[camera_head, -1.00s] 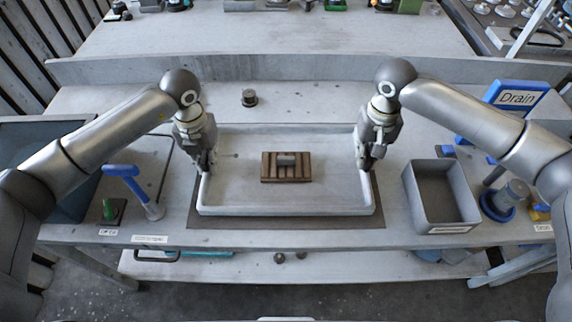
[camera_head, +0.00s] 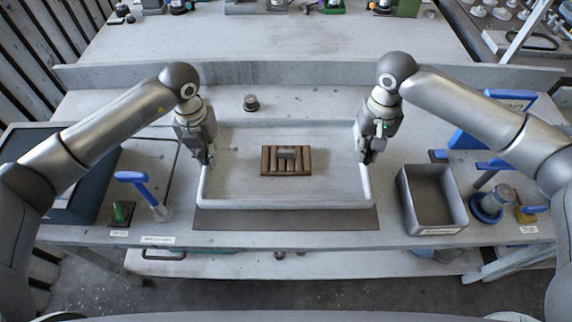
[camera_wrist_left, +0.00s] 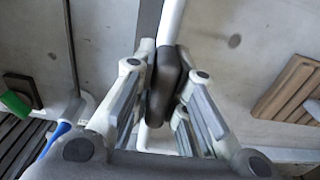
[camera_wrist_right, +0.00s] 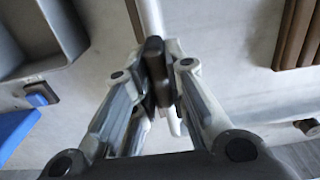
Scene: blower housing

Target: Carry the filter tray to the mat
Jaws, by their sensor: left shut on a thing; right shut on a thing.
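The filter tray, a wide pale shallow tray (camera_head: 285,203), is in the middle of the head view, over the dark mat (camera_head: 285,219). A strip of mat shows along its near side; the tray hides the rest. I cannot tell whether the tray touches the mat. My left gripper (camera_head: 206,158) is shut on the tray's left rim, and the dark fingertips meet at the rim in the left wrist view (camera_wrist_left: 165,85). My right gripper (camera_head: 370,152) is shut on the right rim, which also shows in the right wrist view (camera_wrist_right: 150,15).
A brown slatted block (camera_head: 268,160) with a grey piece on top lies in the tray. A grey open bin (camera_head: 403,205) stands at right. A blue-handled tool (camera_head: 145,189) is at left. A small dark knob (camera_head: 251,102) stands behind the tray. Blue fittings (camera_head: 488,208) are far right.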

